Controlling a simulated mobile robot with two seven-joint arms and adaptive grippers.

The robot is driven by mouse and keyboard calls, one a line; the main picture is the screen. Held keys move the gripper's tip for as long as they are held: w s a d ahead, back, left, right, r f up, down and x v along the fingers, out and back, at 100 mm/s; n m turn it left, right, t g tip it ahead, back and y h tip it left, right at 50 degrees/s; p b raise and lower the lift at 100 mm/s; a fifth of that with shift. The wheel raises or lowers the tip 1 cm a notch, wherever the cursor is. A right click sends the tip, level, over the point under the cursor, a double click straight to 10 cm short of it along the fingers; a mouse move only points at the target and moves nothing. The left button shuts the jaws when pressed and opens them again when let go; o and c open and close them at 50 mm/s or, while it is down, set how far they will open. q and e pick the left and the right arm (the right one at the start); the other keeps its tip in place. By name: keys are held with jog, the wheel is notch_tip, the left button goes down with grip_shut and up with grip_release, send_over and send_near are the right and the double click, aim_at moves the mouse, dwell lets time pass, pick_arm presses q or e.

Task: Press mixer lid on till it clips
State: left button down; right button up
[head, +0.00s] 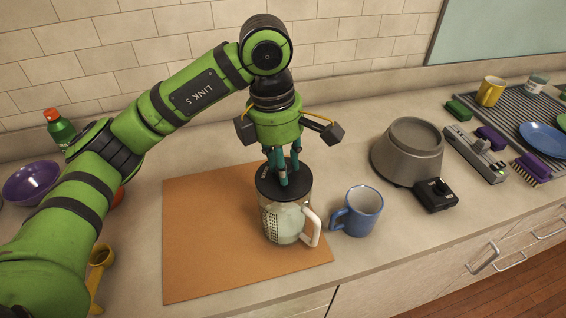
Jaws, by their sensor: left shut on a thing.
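The mixer lid (264,187) is a dark round disc on top of the mixer jar (284,224), a pale jug with a white handle on its right side. The jar stands upright on an orange-brown board. My left gripper (283,180) points straight down over the lid, its teal fingers shut on the lid's middle. The fingers hide part of the lid. I cannot tell whether the lid's rim is fully seated or clipped. My right gripper is not in view.
A blue mug (362,211) stands close to the right of the jar. Behind it are a grey mixer base (408,150) and a black switch box (436,195). The orange-brown board (210,235) has free room on its left. A purple bowl (30,184) is at the far left.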

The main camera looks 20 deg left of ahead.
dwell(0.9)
pick_arm(q)
jog(key=shift+f+b, duration=1)
jog(key=shift+b, duration=0.15)
jog(key=c, duration=0.8)
grip_release()
jog(key=shift+c, duration=0.2)
jog(key=shift+r, duration=0.1)
jog(key=shift+s+a+r+p, duration=0.15)
jog(key=shift+r+p, duration=0.6)
jog(key=shift+r, duration=0.5)
jog(key=shift+w+a+r+p, duration=0.15)
jog(key=shift+r+p, duration=0.55)
jog(key=shift+r, duration=0.5)
jog(key=shift+s, duration=0.1)
